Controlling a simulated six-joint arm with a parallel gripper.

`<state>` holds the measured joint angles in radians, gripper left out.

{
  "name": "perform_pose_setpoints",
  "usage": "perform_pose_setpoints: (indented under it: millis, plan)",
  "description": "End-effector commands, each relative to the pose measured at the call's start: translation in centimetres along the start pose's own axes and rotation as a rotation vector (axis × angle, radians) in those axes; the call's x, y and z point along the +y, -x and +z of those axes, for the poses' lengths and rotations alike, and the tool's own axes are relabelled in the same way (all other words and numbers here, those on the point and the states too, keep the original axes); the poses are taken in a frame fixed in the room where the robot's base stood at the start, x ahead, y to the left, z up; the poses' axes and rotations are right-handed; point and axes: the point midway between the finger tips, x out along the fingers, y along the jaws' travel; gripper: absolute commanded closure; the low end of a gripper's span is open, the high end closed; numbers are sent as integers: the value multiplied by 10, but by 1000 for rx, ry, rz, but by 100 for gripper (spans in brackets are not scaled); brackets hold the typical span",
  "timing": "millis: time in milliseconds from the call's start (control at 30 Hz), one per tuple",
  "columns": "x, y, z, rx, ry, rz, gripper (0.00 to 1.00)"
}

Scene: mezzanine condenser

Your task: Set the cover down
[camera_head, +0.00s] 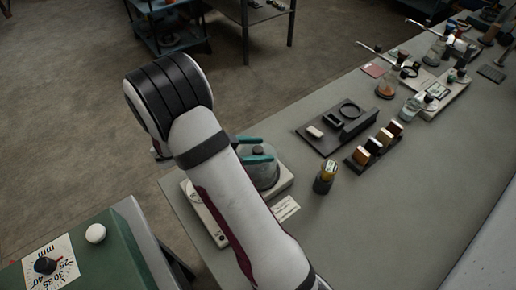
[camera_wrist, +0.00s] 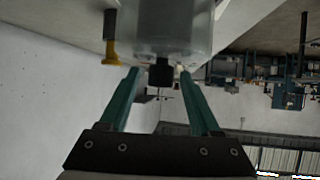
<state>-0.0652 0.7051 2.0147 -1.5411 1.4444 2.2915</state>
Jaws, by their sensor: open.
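The cover (camera_head: 263,176) is a clear glass dome with a black knob (camera_head: 258,151) on top. It appears to sit on a pale, low instrument base (camera_head: 219,232) on the bench, partly hidden by my arm. In the wrist view the cover (camera_wrist: 172,28) appears upside down, its knob (camera_wrist: 160,75) pointing toward me. My gripper (camera_head: 267,149) has teal fingers, which are open with one on each side of the knob. In the wrist view my gripper (camera_wrist: 160,71) shows gaps beside the knob.
A small dark jar with a yellow top (camera_head: 325,176) stands right of the cover, near a white card (camera_head: 285,208). Beyond are a black tray (camera_head: 337,131), a rack of small blocks (camera_head: 373,145) and flasks (camera_head: 387,86). A green machine (camera_head: 120,262) is at lower left. The bench's right front is clear.

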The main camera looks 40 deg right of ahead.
Motion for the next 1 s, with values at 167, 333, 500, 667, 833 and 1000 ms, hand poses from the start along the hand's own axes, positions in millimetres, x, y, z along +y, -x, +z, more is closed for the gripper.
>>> perform_pose_setpoints:
  millis: [167, 333, 500, 667, 833, 1000]
  plan:
    - [-1, 40, 0, -1, -2, -6, 36]
    - [-1, 87, 0, -1, -3, -5, 36]
    - [0, 115, 0, 0, -1, -1, 36]
    - [35, 121, -21, -146, 176, 77, 36]
    - [141, 136, -39, -672, 698, 4, 36]
    - [210, 172, -21, -1021, 1035, -467, 36]
